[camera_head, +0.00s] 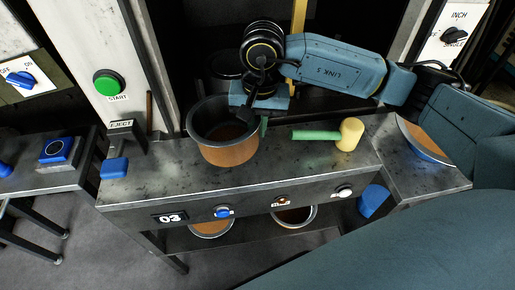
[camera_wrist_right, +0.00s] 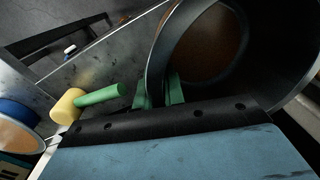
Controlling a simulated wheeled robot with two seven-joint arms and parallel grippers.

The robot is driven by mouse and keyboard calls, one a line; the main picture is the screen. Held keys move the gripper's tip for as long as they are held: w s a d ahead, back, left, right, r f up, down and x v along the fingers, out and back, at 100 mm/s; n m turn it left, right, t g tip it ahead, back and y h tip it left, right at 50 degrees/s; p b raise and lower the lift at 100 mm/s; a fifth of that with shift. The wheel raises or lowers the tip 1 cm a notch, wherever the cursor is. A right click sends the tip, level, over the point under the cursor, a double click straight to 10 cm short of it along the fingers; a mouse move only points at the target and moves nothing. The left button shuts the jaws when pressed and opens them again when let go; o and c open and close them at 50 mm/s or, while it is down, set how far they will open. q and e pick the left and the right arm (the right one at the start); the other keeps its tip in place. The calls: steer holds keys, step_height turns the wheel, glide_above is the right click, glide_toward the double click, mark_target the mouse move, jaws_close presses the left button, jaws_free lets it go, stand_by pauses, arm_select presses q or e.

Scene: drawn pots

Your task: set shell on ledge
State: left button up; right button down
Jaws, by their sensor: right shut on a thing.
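The shell (camera_head: 228,152) is a round pot, copper-brown outside with a dark inside and rim. It stands upright at the grey bench ledge (camera_head: 315,168) in front of the machine; I cannot tell whether its base touches the surface. In the right wrist view the shell (camera_wrist_right: 200,45) fills the upper right. My right gripper (camera_head: 255,122) is shut on the shell's wall at its right side. Its green fingers (camera_wrist_right: 162,92) straddle the rim in the wrist view. My left gripper is not in view.
A mallet (camera_head: 349,134) with a yellow head and green handle lies right of the shell. A brown-and-blue bowl (camera_head: 426,140) is on the right-hand surface. Several pots sit on the lower shelf, one here (camera_head: 211,229). A green START button (camera_head: 108,84) and EJECT lever stand left.

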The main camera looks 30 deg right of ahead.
mark_target(253, 145)
steer(key=m, duration=0.1)
steer(key=m+p, duration=0.1)
steer(key=m, duration=0.1)
steer(key=a+m, duration=0.1)
steer(key=m, duration=0.1)
steer(key=shift+s+a+r+p, duration=0.1)
steer(key=shift+s+r+p, duration=0.15)
steer(key=shift+r+p, duration=0.1)
steer(key=shift+m, duration=0.6)
steer(key=shift+s+a+f+m, duration=0.1)
steer(key=shift+m, duration=0.2)
step_height(253, 145, down, 6)
steer(key=shift+r, duration=0.25)
step_height(253, 145, down, 4)
steer(key=shift+f, duration=0.1)
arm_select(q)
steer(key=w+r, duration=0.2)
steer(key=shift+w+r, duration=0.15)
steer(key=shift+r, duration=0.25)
arm_select(e)
steer(key=shift+t, duration=0.3)
steer(key=c, duration=1.5)
jaws_free()
steer(key=shift+f, duration=0.1)
